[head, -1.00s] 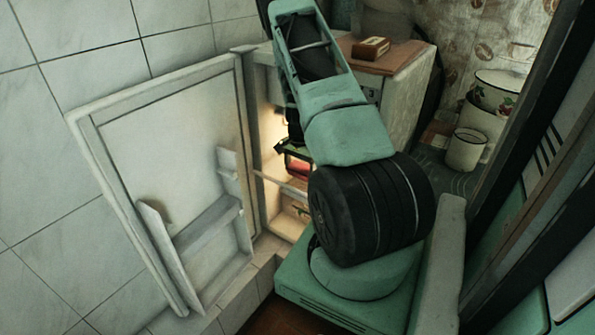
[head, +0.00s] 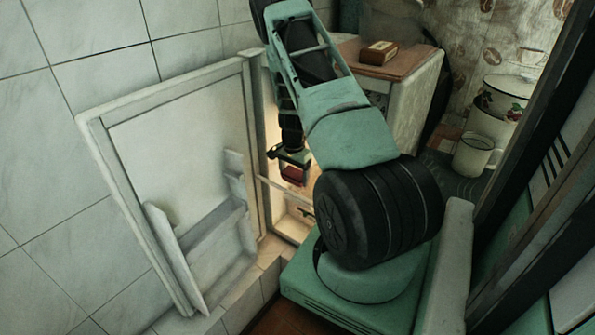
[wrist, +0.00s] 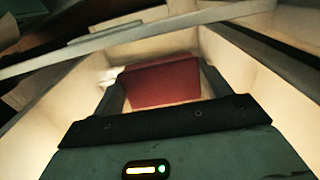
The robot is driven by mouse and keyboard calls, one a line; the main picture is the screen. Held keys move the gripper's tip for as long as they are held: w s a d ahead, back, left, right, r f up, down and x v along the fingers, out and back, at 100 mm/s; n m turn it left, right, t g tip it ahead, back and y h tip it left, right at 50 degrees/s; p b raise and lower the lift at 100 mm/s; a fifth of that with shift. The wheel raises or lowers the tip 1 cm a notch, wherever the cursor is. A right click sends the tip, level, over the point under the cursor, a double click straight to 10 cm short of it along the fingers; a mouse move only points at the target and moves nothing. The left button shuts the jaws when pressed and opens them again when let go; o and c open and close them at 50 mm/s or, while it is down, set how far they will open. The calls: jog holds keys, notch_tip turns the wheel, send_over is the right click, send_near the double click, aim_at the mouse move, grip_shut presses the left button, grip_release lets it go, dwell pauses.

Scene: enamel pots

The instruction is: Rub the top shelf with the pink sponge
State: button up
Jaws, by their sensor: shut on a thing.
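My gripper (head: 292,165) is inside the lit, open white fridge (head: 272,225), shut on the pink sponge (head: 295,176), which looks dark red in this light. In the wrist view the sponge (wrist: 162,83) sits between the two dark fingers of my gripper (wrist: 161,90). Pale shelf edge bars (wrist: 130,35) cross the far part of the wrist view. In the head view a light shelf edge (head: 285,192) shows just below the sponge. My arm hides much of the interior, and I cannot tell whether the sponge touches a shelf.
The fridge door (head: 180,150) stands wide open at the left, with door racks (head: 205,235) on its inner side. A small brown box (head: 379,52) lies on the fridge's wooden top (head: 400,68). Enamel pots (head: 500,105) and a white mug (head: 473,155) stand at the right.

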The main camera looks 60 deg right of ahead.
jog(key=shift+w+a+p, duration=0.2)
jog(key=shift+a+p, duration=0.15)
jog(key=shift+a, duration=1.6)
jog(key=shift+w+a+p, duration=0.15)
jog(key=shift+a+p, duration=0.15)
jog(key=shift+a, duration=1.6)
jog(key=shift+r, duration=0.1)
notch_tip(320, 180, up, 6)
jog(key=p, duration=0.4)
jog(key=shift+d+p, duration=0.2)
jog(key=shift+p, duration=0.15)
notch_tip(320, 180, up, 3)
jog(key=shift+p, duration=1.15)
